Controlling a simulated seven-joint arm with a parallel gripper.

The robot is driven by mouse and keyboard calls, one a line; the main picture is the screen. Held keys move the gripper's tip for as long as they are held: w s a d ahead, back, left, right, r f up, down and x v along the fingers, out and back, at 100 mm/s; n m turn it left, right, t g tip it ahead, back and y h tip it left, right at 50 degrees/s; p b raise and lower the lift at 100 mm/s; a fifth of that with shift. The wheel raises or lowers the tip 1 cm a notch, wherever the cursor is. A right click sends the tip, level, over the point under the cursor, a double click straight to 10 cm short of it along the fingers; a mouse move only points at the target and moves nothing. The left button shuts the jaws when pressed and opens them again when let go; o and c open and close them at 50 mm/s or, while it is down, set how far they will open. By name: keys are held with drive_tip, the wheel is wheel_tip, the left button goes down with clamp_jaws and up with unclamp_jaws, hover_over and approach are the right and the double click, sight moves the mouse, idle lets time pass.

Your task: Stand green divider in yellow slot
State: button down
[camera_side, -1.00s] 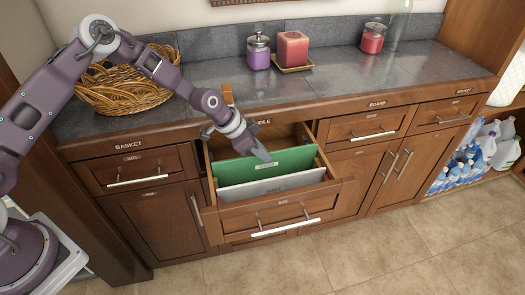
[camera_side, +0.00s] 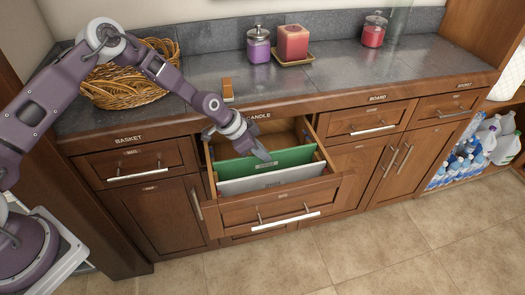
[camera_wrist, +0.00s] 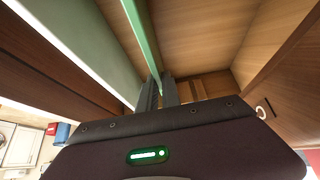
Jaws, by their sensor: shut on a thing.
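The green divider (camera_side: 288,158) is a flat panel standing upright across the inside of the open drawer. My gripper (camera_side: 262,152) is shut on its top edge near the middle, pointing down. In the wrist view the divider (camera_wrist: 143,38) runs between my two fingers (camera_wrist: 159,88). Its lower part is hidden behind a white divider (camera_side: 270,181) in front, so I cannot tell whether its bottom edge is seated. The white divider also shows as a pale panel in the wrist view (camera_wrist: 72,35). No yellow slot can be made out in either view.
The open drawer's front (camera_side: 285,208) stands out from the cabinet. The counter edge lies just behind my gripper, with a small orange block (camera_side: 228,90) on it. A wicker basket (camera_side: 125,75), a purple jar (camera_side: 258,46) and a pink candle (camera_side: 293,42) stand farther back.

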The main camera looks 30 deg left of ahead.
drive_tip(key=shift+f, duration=0.25)
drive_tip(key=c, duration=1.5)
unclamp_jaws()
drive_tip(key=v, duration=0.7)
drive_tip(key=shift+r, duration=0.1)
drive_tip(key=s+a+r+n+y, duration=0.1)
drive_tip(key=s+a+r+y, duration=0.15)
drive_tip(key=s+r, duration=0.6)
drive_tip(key=s+a+r+n+y, duration=0.2)
drive_tip(key=s+a+r, duration=0.25)
drive_tip(key=r, duration=0.75)
drive_tip(key=s+r+n, duration=0.2)
drive_tip(key=s, duration=0.5)
drive_tip(key=s+r+n, duration=0.2)
drive_tip(key=s, duration=0.6)
drive_tip(key=s+r+n+t, duration=0.1)
drive_tip(key=s+r+n, duration=0.1)
drive_tip(key=s, duration=0.6)
drive_tip(key=shift+a+r, duration=0.3)
drive_tip(key=shift+r, duration=0.25)
